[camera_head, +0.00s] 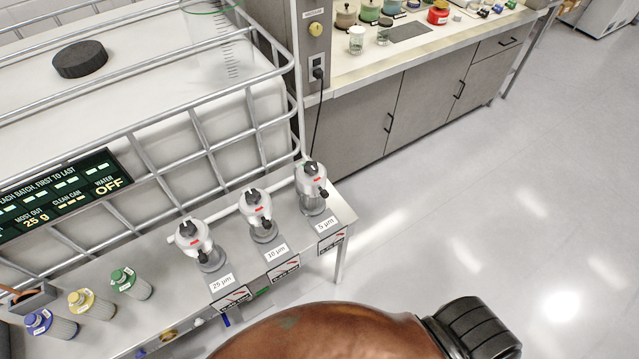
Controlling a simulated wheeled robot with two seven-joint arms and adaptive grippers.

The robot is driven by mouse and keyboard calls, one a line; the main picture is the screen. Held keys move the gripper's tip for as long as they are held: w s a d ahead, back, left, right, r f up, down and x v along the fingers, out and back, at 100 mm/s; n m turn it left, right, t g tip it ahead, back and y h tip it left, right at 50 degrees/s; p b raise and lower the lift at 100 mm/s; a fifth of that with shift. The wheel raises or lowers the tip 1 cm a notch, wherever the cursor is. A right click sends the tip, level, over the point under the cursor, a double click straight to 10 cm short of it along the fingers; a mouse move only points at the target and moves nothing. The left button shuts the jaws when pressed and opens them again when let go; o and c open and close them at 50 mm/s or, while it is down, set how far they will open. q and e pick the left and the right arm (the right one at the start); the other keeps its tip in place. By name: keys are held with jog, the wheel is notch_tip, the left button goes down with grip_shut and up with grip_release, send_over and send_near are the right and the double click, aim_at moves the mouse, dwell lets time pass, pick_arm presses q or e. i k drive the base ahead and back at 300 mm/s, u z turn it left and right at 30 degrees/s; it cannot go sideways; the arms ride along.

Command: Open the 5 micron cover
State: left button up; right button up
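The 5 micron filter housing (312,204) stands upright on the grey bench at the right end of a row of three. A card (325,224) in front of it reads 5 µm. The cover looks closed, but the seam is too small to make out. Neither of my grippers is in view.
The 10 µm housing (262,222) and 25 µm housing (203,248) stand left of it. A white caged tank (150,110) rises behind. Colour-capped cartridges (130,284) stand at the bench's left. A display (62,186) reads water off. Open floor (480,200) lies right.

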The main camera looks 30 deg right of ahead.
aim_at(309, 185)
jog(key=z, duration=1.45)
jog(key=k, duration=0.5)
jog(key=u, duration=1.45)
